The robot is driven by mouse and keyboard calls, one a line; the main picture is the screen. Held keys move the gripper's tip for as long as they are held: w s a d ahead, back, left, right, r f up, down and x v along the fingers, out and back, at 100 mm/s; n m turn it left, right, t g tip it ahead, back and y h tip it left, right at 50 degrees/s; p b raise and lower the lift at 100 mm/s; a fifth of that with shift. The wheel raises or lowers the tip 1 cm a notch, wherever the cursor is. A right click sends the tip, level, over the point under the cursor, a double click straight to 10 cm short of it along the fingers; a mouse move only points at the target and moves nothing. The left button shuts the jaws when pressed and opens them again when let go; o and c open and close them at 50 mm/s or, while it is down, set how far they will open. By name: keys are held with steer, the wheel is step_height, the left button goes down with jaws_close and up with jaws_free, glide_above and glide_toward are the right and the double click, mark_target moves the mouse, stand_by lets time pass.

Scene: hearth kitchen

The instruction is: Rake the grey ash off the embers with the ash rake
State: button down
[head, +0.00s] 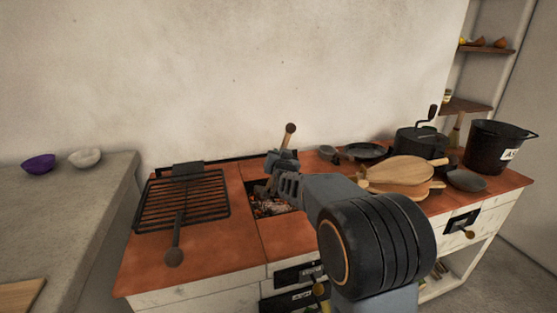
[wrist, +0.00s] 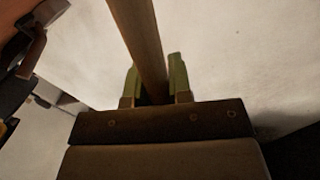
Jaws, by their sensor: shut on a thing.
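My gripper (head: 281,162) is over the fire pit of the red-tiled hearth, shut on the wooden handle of the ash rake (head: 290,131). The handle sticks up above the jaws, slightly tilted. In the wrist view the handle (wrist: 140,45) runs between the two green-padded fingers of the gripper (wrist: 155,85). The embers (head: 268,206) show as red and grey-white lumps in the square pit below my gripper. My arm hides part of the pit. The rake's head is hard to make out, so I cannot tell whether it touches the ash.
A black grill grate (head: 182,200) lies left of the pit. To the right are bellows (head: 403,170), a dark pan (head: 365,151), a black pot (head: 420,141) and a black ash bucket (head: 496,150). Two bowls (head: 85,158) stand on the left counter. A wall rises behind.

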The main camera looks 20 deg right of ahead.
steer(key=shift+r, duration=0.3)
step_height(320, 180, up, 3)
steer(key=shift+f+p, duration=0.1)
steer(key=shift+p, duration=0.85)
steer(key=shift+f, duration=0.1)
steer(key=shift+s+f+b, duration=0.3)
steer(key=shift+f+b, duration=0.05)
steer(key=shift+b, duration=0.15)
steer(key=shift+s+a+f+b, duration=0.15)
steer(key=shift+s+f+b, duration=0.3)
steer(key=shift+s+b, duration=0.15)
